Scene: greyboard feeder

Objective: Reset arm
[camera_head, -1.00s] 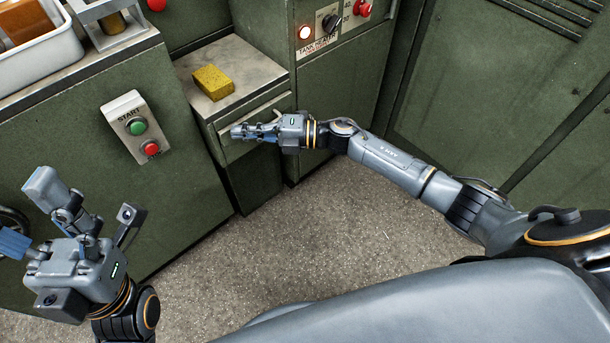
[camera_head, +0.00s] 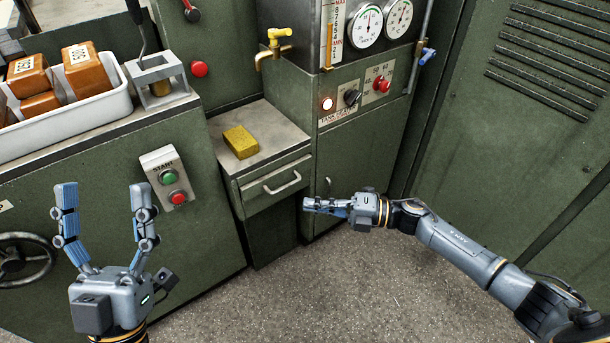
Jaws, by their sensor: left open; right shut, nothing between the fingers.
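My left gripper (camera_head: 104,198) is at the lower left, its two blue-padded fingers pointing up and spread apart. It is open and empty, in front of the green machine's face, between the handwheel and the start panel. My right gripper (camera_head: 308,204) is near the middle, pointing left, with its fingers together and nothing visible in them. It is in front of the cabinet, to the right of and below the drawer handle. My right arm (camera_head: 455,244) stretches in from the lower right.
A yellow sponge (camera_head: 241,141) lies on the small drawer cabinet (camera_head: 284,128). A white tray (camera_head: 70,124) holds several orange-brown blocks. A start/stop panel (camera_head: 168,177), a handwheel (camera_head: 22,260) and a drawer handle (camera_head: 282,183) stick out. The floor (camera_head: 300,300) is clear.

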